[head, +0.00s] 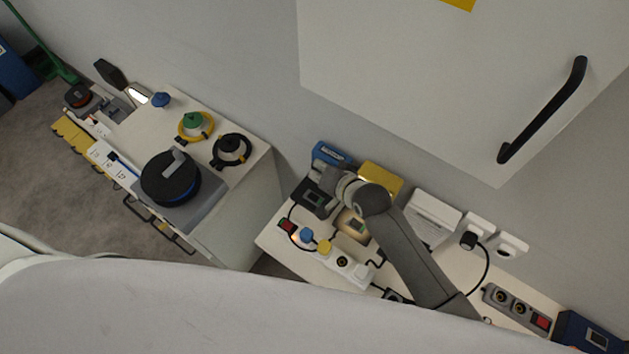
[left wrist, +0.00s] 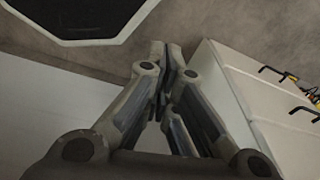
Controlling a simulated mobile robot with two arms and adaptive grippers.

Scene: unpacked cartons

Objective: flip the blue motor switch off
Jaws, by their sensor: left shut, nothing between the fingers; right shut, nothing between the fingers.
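A blue motor-like unit (head: 331,153) stands at the back left of the right-hand worktop, against the wall. A yellow unit (head: 380,181) stands to its right. I cannot make out which part is the blue motor's switch. My right gripper (head: 327,180) is over the worktop just in front of the blue unit, seen from above, shut and empty. My left gripper (left wrist: 168,58) is shut and empty, off the worktop.
A white cabinet door (head: 440,80) with a black handle hangs above. A gap separates the left counter (head: 240,190) from the worktop. Cables cross the worktop.

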